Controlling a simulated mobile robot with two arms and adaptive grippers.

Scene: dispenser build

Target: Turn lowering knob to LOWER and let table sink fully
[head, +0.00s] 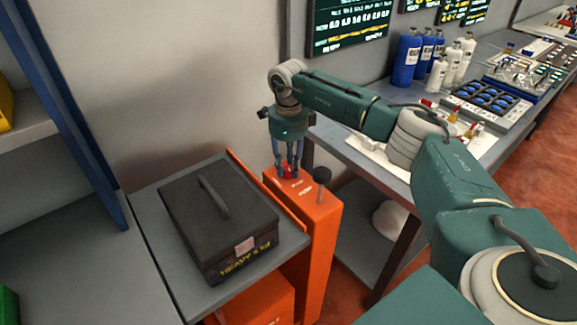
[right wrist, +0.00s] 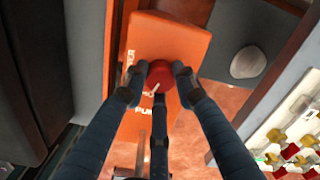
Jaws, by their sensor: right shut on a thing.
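The red knob (head: 289,172) sits on top of the orange post (head: 318,225) beside the lift table. My right gripper (head: 287,168) comes down on it from above and is shut on it. In the right wrist view the fingers close on both sides of the round red knob (right wrist: 160,73), with lettering on the orange top partly hidden by the fingers. The grey table top (head: 172,262) carries a black case (head: 205,222) marked heavy. My left gripper is not in view.
A black-knobbed lever (head: 322,176) stands on the same orange post, just right of my gripper. A grey workbench (head: 372,168) with bottles and trays runs along the wall at right. A grey shelf unit with a blue upright (head: 75,110) stands at left.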

